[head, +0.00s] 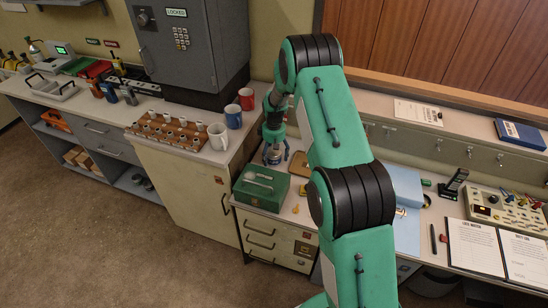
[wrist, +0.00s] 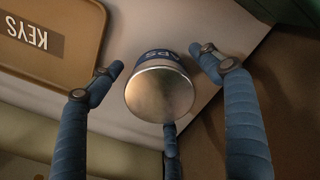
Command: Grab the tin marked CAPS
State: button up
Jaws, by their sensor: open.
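The tin marked CAPS (wrist: 160,95) stands between the fingers of my gripper (wrist: 157,62) in the wrist view. Its silvery round end faces the camera, and part of a dark blue band with light letters, reading "APS", shows upside down. One blue finger is to its left and one to its right, with gaps on both sides; another finger shows below it. My gripper is open. In the head view my gripper (head: 275,153) points down at the counter beside the green box, with the tin (head: 273,158) small between the blue fingers.
A brown tray marked KEYS (wrist: 50,62) lies beside the tin; it also shows in the head view (head: 299,165). A green box (head: 262,190) with a light handle stands in front of my gripper.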

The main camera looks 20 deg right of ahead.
aim_at(274, 151)
jog(key=c, duration=1.4)
jog(key=shift+r, duration=0.1)
jog(key=shift+r+p, duration=0.9)
jog(key=shift+r, duration=4.05)
